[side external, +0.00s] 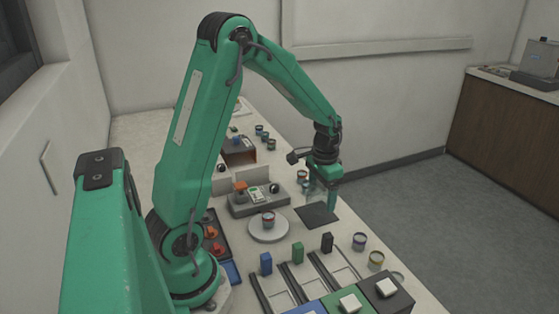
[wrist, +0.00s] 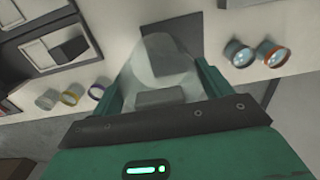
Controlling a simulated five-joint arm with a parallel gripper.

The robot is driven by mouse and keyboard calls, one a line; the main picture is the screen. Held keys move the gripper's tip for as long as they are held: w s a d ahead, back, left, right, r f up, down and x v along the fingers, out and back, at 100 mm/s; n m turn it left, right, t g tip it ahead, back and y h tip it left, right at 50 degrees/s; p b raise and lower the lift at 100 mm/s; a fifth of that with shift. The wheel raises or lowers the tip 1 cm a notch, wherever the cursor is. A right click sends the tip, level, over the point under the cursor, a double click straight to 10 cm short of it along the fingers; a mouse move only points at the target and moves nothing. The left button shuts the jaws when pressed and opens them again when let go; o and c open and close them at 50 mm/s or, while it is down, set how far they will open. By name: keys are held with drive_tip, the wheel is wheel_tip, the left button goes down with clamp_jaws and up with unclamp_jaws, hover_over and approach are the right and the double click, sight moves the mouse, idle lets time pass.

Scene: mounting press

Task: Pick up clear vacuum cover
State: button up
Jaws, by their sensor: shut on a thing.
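The clear vacuum cover (wrist: 158,58) is a see-through, pale dome between the fingers of my gripper (wrist: 162,84) in the wrist view. My gripper is shut on it. In the side external view my gripper (side external: 324,182) points down near the right edge of the bench, and the faint cover (side external: 317,195) shows below and left of the fingers. It is over or just behind a dark square mat (side external: 318,214), which also shows beyond the cover in the wrist view (wrist: 176,38). I cannot tell whether the cover's bottom touches the bench.
A cup (side external: 268,221) sits on a round white plate (side external: 262,236) left of the mat. A grey device (side external: 250,201) stands behind it. Small jars (side external: 359,241) line the bench's right edge, and others (wrist: 238,52) are right of the cover.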

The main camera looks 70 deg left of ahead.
drive_tip(key=s+d+r, duration=0.1)
drive_tip(key=d+r, duration=0.4)
drive_tip(key=d, duration=0.4)
drive_tip(key=shift+s+r, duration=0.2)
drive_tip(key=shift+s, duration=0.05)
drive_tip(key=shift+a, duration=0.1)
drive_tip(key=n, duration=0.6)
hover_over(268, 213)
drive_tip(key=d, duration=0.1)
drive_tip(key=shift+s+d+f, duration=0.1)
drive_tip(key=shift+s+f, duration=0.05)
drive_tip(key=shift+f, duration=0.6)
drive_tip(key=shift+s+d+f, duration=0.1)
drive_tip(key=shift+s+f, duration=0.05)
drive_tip(key=shift+f, duration=0.55)
drive_tip(key=shift+f, duration=0.15)
drive_tip(key=shift+f, duration=3.05)
drive_tip(key=shift+f, duration=0.2)
